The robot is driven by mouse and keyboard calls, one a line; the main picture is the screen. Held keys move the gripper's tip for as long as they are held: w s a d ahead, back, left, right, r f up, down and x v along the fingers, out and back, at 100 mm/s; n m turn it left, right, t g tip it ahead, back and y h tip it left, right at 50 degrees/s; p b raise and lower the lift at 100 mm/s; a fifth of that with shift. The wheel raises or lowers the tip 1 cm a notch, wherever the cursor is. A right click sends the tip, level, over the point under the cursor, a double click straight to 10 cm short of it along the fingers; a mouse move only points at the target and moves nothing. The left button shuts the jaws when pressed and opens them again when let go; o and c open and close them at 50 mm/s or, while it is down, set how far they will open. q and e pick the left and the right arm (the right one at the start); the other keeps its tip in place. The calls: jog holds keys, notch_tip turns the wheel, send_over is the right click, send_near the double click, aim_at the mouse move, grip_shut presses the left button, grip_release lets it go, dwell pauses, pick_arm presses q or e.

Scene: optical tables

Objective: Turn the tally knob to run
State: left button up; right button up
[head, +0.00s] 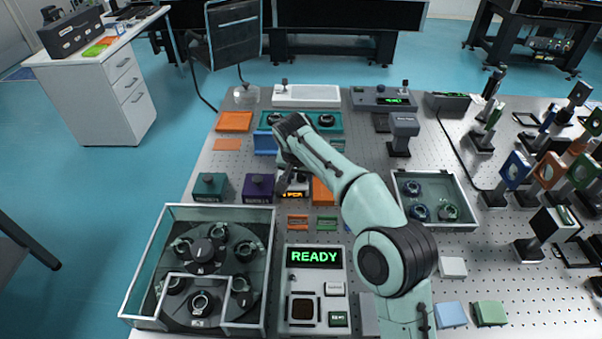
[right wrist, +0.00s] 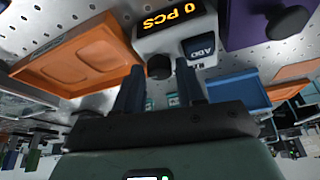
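The tally counter (right wrist: 168,38) is a white box with an orange display reading "0 PCS", a dark blue ADD button and a round dark knob (right wrist: 160,66). In the head view the counter (head: 293,192) stands mid-table, partly covered by my right gripper (head: 287,178). In the right wrist view my right gripper (right wrist: 160,88) is open. Its two dark fingers are spread, with the knob showing between and just beyond their tips. I cannot tell whether a finger touches the knob. The knob's setting is not readable. My left gripper is not in view.
A purple box (head: 258,187) stands left of the counter and an orange tray (right wrist: 78,62) on its other side. A blue tray (right wrist: 238,90) is close to the fingers. A glass-walled carousel case (head: 145,262) and a READY panel (head: 316,257) stand nearer the front.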

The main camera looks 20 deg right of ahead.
grip_shut()
